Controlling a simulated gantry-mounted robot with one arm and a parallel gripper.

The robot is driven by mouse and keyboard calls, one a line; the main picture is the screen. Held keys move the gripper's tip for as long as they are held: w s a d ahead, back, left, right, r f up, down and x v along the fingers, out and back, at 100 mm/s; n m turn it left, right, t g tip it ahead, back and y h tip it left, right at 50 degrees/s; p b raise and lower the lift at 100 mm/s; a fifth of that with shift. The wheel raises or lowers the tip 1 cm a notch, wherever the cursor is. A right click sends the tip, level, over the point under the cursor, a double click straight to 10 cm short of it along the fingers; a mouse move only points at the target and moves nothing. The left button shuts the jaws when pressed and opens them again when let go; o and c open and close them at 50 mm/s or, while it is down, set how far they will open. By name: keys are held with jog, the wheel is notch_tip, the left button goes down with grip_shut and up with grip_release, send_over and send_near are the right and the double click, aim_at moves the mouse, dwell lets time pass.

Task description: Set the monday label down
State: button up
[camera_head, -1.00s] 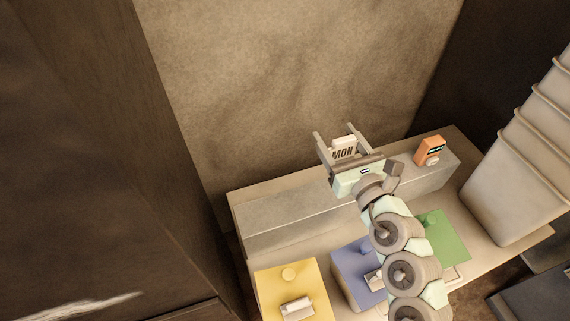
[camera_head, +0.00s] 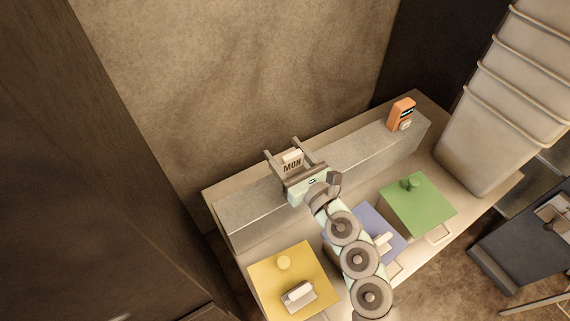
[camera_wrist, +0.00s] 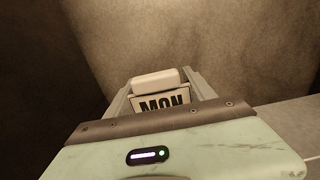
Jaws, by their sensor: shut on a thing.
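The monday label (camera_head: 292,166) is a small white plate with dark "MON" lettering and a pale block along its top. My gripper (camera_head: 289,150) is shut on it, with one finger on each side, over the grey raised ledge at the back of the bench. In the wrist view the label (camera_wrist: 160,103) stands between the fingers of my gripper (camera_wrist: 157,88), its lettering partly hidden by the gripper body. I cannot tell whether its lower edge touches the ledge.
The grey ledge (camera_head: 353,155) has an orange device (camera_head: 401,114) at its right end. Yellow (camera_head: 270,265), blue (camera_head: 393,250) and green (camera_head: 425,208) panels lie in front. A large ribbed pale container (camera_head: 480,130) stands at right. The ledge between label and device is clear.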

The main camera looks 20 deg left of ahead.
aim_at(286, 164)
jog(key=shift+a+f, duration=0.1)
jog(key=shift+f, duration=1.9)
jog(key=shift+f+b, duration=0.3)
jog(key=shift+b, duration=0.2)
jog(key=o, duration=1.3)
jog(key=shift+r, duration=0.1)
jog(key=shift+r+p, duration=0.15)
jog(key=shift+p, duration=0.15)
jog(key=shift+s+d, duration=0.1)
jog(key=shift+d, duration=0.1)
jog(key=shift+b+v, duration=0.5)
jog(key=shift+v, duration=5.3)
